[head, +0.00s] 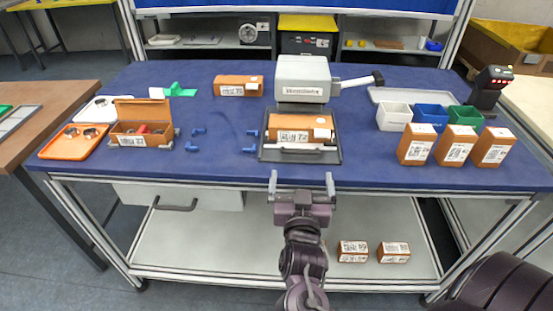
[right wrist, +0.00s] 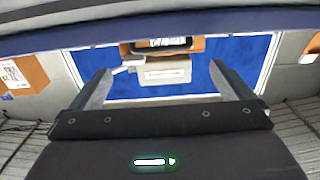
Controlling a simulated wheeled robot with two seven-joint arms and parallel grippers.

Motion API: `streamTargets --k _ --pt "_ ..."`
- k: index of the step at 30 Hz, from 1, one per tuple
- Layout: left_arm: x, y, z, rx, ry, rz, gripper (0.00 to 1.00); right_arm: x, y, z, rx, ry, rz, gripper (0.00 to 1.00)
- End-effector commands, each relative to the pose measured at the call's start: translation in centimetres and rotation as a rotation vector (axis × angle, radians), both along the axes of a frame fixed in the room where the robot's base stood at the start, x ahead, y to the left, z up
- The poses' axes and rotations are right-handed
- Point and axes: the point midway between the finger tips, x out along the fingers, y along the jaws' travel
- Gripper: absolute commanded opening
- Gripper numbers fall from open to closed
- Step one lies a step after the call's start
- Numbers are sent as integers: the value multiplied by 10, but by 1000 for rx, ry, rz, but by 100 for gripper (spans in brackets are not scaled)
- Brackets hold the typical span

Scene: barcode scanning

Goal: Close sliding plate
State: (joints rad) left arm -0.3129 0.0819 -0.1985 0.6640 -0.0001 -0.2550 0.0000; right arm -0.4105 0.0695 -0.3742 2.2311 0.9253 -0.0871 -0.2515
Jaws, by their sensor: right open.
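The sliding plate (head: 270,155) is a dark tray with a light bar handle (head: 298,151) along its front. It sticks out toward me from under the grey-white machine (head: 302,79) at the middle of the table. An orange-brown box with a barcode label (head: 301,128) lies on it. My right gripper (head: 302,179) is open and empty in front of the table's front edge, roughly in line with the plate and apart from it. In the right wrist view its two fingers (right wrist: 165,88) stand wide apart with nothing gripped. My left gripper is out of view.
Blue table (head: 220,150) with a lever (head: 361,81) at the machine's right. White, blue and green bins (head: 394,116) and several brown boxes (head: 416,145) stand right. An orange tray (head: 72,142) and open box (head: 142,125) sit left. Two boxes (head: 352,251) lie on the lower shelf.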

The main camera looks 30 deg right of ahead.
Motion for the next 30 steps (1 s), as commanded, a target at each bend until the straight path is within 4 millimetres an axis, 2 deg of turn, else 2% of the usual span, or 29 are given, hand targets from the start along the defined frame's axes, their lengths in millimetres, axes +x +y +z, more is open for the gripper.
streamTargets --k 9,13,18,25,30 --pt "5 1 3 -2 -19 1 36 42 -25 3 -4 -3 2 100" --pt "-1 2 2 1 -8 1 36 56 -33 2 -4 -3 4 100" --pt "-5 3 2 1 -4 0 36 63 -37 2 -3 -2 4 100" --pt "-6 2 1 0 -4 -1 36 63 -38 1 -3 -2 5 100" --pt "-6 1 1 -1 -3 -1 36 63 -38 1 -3 -2 4 78"
